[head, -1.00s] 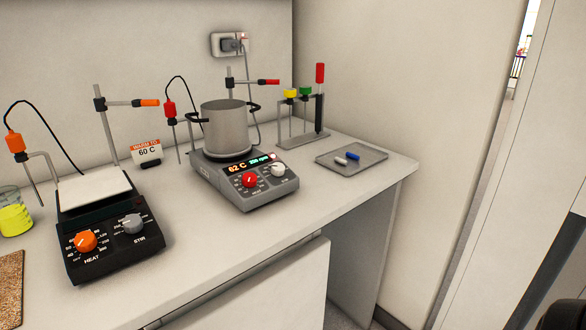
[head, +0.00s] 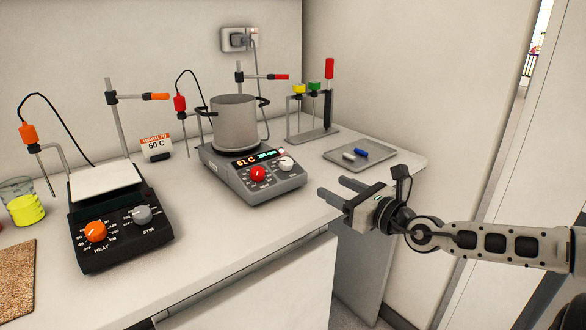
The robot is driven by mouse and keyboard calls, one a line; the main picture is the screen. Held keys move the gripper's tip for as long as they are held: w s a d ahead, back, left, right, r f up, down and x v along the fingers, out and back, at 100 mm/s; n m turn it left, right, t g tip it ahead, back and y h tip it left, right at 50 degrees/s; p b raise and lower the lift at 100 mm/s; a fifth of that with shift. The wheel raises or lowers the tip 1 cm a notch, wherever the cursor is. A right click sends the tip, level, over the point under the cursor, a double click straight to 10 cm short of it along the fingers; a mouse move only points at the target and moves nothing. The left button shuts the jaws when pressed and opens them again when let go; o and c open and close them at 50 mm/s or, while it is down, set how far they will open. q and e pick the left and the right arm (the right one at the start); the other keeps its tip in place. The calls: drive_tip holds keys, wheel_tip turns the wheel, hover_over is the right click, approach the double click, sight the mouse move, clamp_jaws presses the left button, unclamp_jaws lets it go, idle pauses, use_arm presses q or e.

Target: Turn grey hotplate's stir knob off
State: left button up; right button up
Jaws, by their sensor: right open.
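The grey hotplate (head: 240,186) stands on the counter with a metal pot (head: 234,124) on its plate. Its lit display (head: 254,158) reads about 61 C beside a green rpm reading. Its red heat knob (head: 258,174) is at the left of the front panel. Its white stir knob (head: 286,163) is at the right. My right gripper (head: 332,188) has come in from the right, open and empty. Its fingers point left toward the hotplate's right side, apart from the stir knob. My left gripper is not in view.
A black hotplate (head: 120,245) with an orange knob stands at the left, near a beaker of yellow liquid (head: 27,208). A grey tray (head: 378,146) with two pens lies behind my right gripper. A rack (head: 314,134) stands at the back. The counter front between the hotplates is clear.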

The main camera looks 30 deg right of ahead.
sight(291, 165)
drive_tip(key=shift+w+r, duration=0.1)
drive_tip(key=shift+w, duration=1.25)
drive_tip(key=w, duration=0.4)
drive_tip(key=w+a+p, duration=0.1)
drive_tip(key=w, duration=0.2)
drive_tip(key=w+a, duration=0.1)
drive_tip(key=w, duration=0.3)
drive_tip(key=shift+w, duration=0.35)
drive_tip(key=c, duration=1)
